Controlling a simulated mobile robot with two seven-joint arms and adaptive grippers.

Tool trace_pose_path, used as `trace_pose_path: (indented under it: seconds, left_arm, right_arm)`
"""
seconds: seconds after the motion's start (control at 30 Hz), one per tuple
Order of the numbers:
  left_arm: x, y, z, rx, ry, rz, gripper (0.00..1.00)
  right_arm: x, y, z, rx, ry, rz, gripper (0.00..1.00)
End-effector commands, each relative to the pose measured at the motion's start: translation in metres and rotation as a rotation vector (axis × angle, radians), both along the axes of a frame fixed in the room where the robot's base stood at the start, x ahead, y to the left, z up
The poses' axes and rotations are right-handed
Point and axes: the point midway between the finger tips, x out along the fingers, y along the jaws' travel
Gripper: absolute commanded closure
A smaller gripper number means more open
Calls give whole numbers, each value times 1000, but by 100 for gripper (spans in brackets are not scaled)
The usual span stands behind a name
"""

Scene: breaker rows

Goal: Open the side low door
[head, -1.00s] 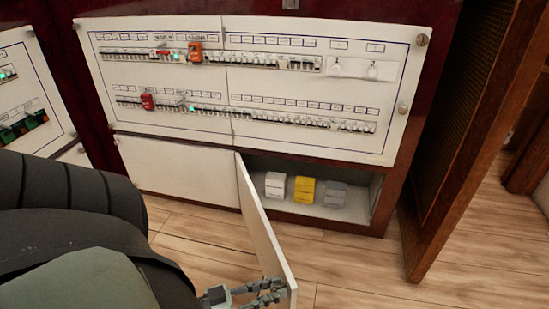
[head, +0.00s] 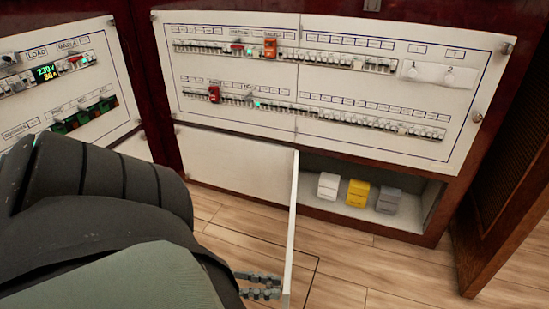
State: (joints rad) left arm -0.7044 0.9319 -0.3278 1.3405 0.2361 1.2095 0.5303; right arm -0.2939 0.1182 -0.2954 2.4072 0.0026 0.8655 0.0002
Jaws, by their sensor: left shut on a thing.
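The low door (head: 291,225) is a thin white panel under the breaker panel. It stands swung out from the cabinet, seen nearly edge-on, hinged at the left side of an open compartment (head: 424,207). My left gripper (head: 268,287) is at the door's free end near the bottom of the head view. Its fingers are shut on the door, partly hidden by my arm and the door. A white box (head: 328,186), a yellow box (head: 357,193) and a grey box (head: 388,200) stand inside the compartment. My right gripper is not in view.
A shut white low panel (head: 232,165) is left of the open compartment. The white breaker panel (head: 325,90) is above. Another panel (head: 60,85) stands at the left, and a brown wooden partition (head: 500,200) at the right. Wooden floor (head: 375,265) in front is clear.

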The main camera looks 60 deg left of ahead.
Motion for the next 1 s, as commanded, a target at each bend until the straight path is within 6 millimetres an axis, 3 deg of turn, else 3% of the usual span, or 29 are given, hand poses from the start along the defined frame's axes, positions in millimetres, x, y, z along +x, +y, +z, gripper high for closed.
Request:
trace_pose_path:
  seconds: [0.47, 0.5, 0.67, 1.0]
  left_arm:
    - [-4, 1, -1, -2, 3, -14, 100]
    - [-4, 1, -1, -2, 3, -14, 77]
    - [-3, 1, -1, -1, 1, -12, 57]
    - [-4, 4, 0, 0, 1, -10, 56]
  right_arm:
    - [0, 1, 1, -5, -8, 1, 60]
    - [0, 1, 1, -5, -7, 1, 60]
    - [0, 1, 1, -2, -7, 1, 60]
    - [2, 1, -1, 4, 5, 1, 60]
